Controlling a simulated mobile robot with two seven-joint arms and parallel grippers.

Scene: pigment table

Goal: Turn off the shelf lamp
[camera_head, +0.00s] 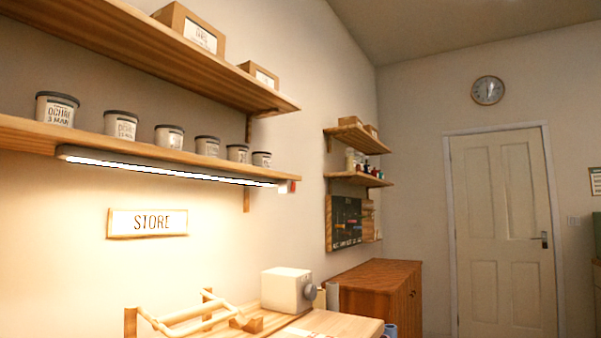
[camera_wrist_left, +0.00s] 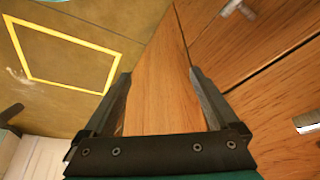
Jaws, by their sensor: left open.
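The shelf lamp (camera_head: 165,168) is a long light bar under the lower wall shelf in the head view. It is lit and throws warm light on the wall below. A small pale block with a reddish part (camera_head: 287,187) sits at its right end; I cannot tell whether it is a switch. My left gripper (camera_wrist_left: 158,85) shows only in the left wrist view. Its two dark fingers are apart with nothing between them, above a wooden surface. My right gripper is in neither view.
Several labelled tins (camera_head: 121,125) stand on the lower shelf (camera_head: 30,132), with boxes (camera_head: 190,28) on the shelf above. A STORE sign (camera_head: 147,223) hangs below the lamp. A white device (camera_head: 287,290) and a wooden rack (camera_head: 190,318) stand underneath. The left wrist view shows a yellow floor outline (camera_wrist_left: 65,40).

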